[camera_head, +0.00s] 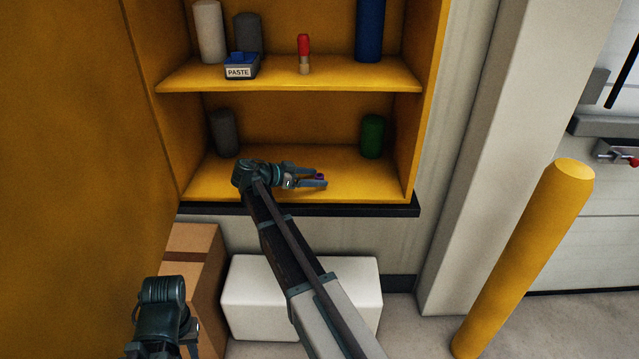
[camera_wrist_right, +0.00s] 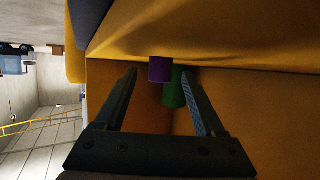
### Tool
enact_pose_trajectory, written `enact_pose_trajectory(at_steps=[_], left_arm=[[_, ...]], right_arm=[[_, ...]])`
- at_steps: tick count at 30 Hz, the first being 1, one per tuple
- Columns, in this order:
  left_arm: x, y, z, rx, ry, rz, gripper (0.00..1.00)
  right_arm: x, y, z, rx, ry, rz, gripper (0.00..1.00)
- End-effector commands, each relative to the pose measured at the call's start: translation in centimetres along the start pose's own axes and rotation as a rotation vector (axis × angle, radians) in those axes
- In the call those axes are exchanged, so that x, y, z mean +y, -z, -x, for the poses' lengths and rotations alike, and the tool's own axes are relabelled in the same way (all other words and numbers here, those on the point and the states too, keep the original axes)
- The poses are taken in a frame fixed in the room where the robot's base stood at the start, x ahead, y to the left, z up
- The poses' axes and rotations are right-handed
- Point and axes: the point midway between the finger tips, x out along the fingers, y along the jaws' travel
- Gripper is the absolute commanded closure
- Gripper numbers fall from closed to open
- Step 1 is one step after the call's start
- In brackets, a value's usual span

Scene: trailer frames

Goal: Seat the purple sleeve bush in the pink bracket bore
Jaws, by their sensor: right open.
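The purple sleeve bush (camera_head: 320,176) is at the lower shelf of the yellow cabinet, partly hidden by my right gripper (camera_head: 319,178) in the head view. In the right wrist view the bush (camera_wrist_right: 160,69) appears between the tips of the open right gripper (camera_wrist_right: 159,72), with a gap on both sides. It is not gripped. I cannot tell whether the tips are beside it or just short of it. My left arm's wrist (camera_head: 162,305) shows at the bottom left; its fingers are not clearly visible. I see no pink bracket in either view.
The lower shelf (camera_head: 240,189) also holds a green cylinder (camera_head: 372,136) and a grey one (camera_head: 225,133). The shelf above (camera_head: 350,82) holds a paste box (camera_head: 240,67), a red-topped item (camera_head: 303,52) and several cylinders. A yellow post (camera_head: 525,255) stands right.

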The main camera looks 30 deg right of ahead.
Motion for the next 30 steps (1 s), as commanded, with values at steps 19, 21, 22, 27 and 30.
enact_pose_trajectory(at_steps=[19, 21, 22, 27, 30], left_arm=[[0.03, 0.02, -0.3, 0.0, 0.0, 0.0, 0.7], [0.03, 0.02, -0.3, 0.0, 0.0, 0.0, 0.7], [0.03, 0.02, -0.3, 0.0, 0.0, 0.0, 0.7], [0.03, 0.02, -0.3, 0.0, 0.0, 0.0, 0.7], [0.03, 0.02, -0.29, 0.0, 0.0, 0.0, 0.7]], right_arm=[[-0.01, -0.01, -0.78, 0.0, 0.001, 0.0, 0.93], [-0.01, -0.01, -0.78, 0.0, 0.001, 0.0, 1.0], [-0.01, -0.01, -0.78, 0.0, 0.001, 0.0, 1.0], [-0.01, 0.0, -0.77, 0.0, 0.001, 0.0, 1.0], [0.0, 0.01, -0.77, 0.0, 0.0, 0.0, 1.0]])
